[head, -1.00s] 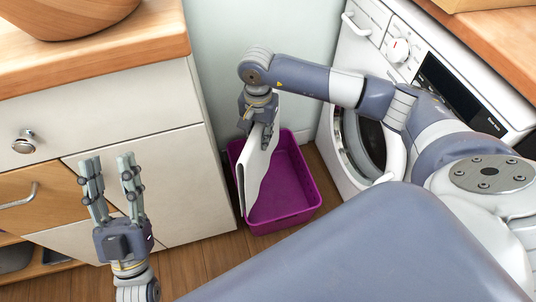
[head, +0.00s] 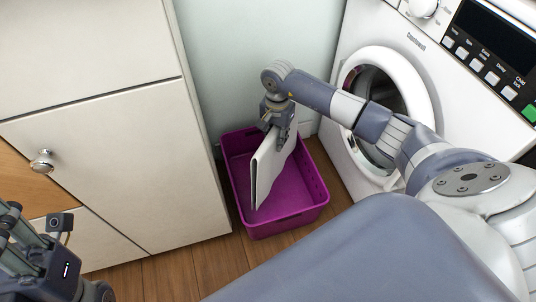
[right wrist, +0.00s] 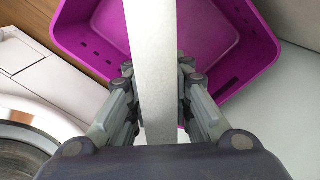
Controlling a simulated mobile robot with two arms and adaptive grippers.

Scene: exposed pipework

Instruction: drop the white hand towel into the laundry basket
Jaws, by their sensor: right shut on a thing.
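The white hand towel (head: 270,165) hangs folded from my right gripper (head: 277,127), which is shut on its upper edge. In the head view the towel is over the inside of the purple laundry basket (head: 285,222). I cannot tell whether its lower end touches the basket floor. In the right wrist view the towel (right wrist: 152,70) runs between the fingers of the gripper (right wrist: 158,95), with the basket (right wrist: 262,60) beyond it. My left gripper (head: 25,235) is at the lower left of the head view, away from the basket; its fingers are partly cut off by the frame.
A white washing machine (head: 440,85) with a round door (head: 425,85) stands right of the basket. A white cabinet (head: 130,150) with a round knob (head: 42,162) stands to the left. Wooden floor (head: 195,268) shows in front of the basket, and a pale wall (head: 245,60) is behind.

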